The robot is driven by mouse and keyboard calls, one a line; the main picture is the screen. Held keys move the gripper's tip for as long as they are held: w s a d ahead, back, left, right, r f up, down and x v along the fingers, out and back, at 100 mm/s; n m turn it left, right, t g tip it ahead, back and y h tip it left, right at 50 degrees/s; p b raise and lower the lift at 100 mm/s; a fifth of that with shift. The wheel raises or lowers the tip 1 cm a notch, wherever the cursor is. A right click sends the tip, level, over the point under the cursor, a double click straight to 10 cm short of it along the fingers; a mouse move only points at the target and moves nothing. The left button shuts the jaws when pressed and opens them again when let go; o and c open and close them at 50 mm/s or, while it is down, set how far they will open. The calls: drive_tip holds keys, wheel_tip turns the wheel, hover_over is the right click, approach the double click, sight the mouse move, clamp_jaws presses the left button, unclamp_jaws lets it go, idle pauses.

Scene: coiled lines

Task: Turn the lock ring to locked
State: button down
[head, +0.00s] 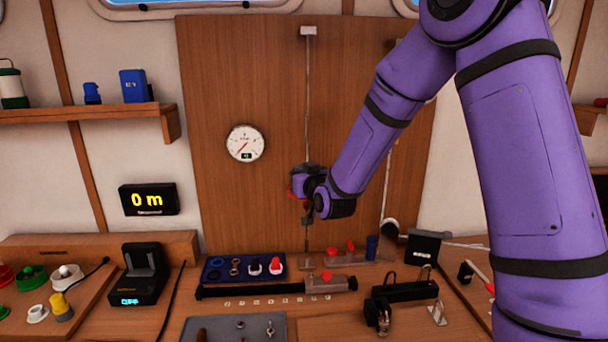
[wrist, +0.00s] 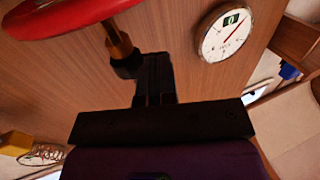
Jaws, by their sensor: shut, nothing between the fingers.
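A red curved part (wrist: 70,28), like a wheel or ring rim, crosses the top left of the wrist view. A brass stem (wrist: 117,40) with a dark collar (wrist: 126,66) runs from it. I cannot tell which of these parts is the lock ring, or its setting. My gripper (wrist: 154,62) is shut and empty, its dark fingers close beside the collar; contact is unclear. In the head view my gripper (head: 308,182) is in front of the wooden panel, and it mostly hides the red part (head: 291,191).
A round gauge (head: 246,144) is on the wooden panel (head: 215,80), left of my gripper. A thin vertical line (head: 307,100) hangs above it. Below, the bench holds a blue tray (head: 212,275), a dark bar (head: 250,290) with a red knob, and a black stand (head: 145,275).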

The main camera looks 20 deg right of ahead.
drive_tip(key=m+h, duration=0.1)
drive_tip(key=h, duration=0.1)
drive_tip(key=w+a+m+h, duration=0.1)
drive_tip(key=m+h, duration=0.1)
drive_tip(key=h, duration=0.1)
drive_tip(key=m+h, duration=0.2)
drive_tip(key=shift+w+a+g+h, duration=0.25)
drive_tip(key=shift+w+g+h, duration=0.05)
drive_tip(key=shift+h, duration=0.1)
drive_tip(key=m+g+h, duration=0.1)
drive_tip(key=h, duration=0.1)
drive_tip(key=w+m+g+h, duration=0.1)
drive_tip(key=m+h, duration=0.1)
drive_tip(key=w+m+g+h, duration=0.1)
drive_tip(key=m+g+h, duration=0.1)
drive_tip(key=h, duration=0.1)
drive_tip(key=shift+a, duration=0.15)
